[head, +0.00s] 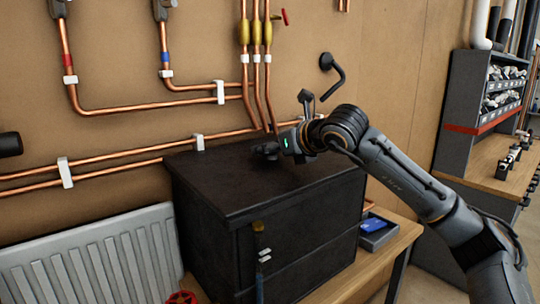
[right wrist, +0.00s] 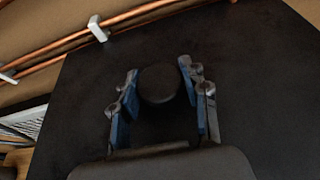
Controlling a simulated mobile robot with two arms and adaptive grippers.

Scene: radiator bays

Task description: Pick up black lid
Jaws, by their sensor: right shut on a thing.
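The black lid (head: 215,185) is a flat dark slab lying on top of a large black box (head: 205,240). I see no clear gap between lid and box. The lid fills most of the right wrist view (right wrist: 255,100), with a round black knob (right wrist: 158,85) standing on it. My right gripper (head: 266,152) is over the lid, towards its back edge. In the right wrist view, its two blue-padded fingers stand on either side of the knob, shut on it. My left gripper is not in view.
Copper pipes (head: 150,105) run along the wall behind the box. A white radiator (head: 95,260) stands close on its left. A grey tray with a blue item (head: 376,226) sits on the wooden bench to its right. A shelf unit (head: 465,110) stands further right.

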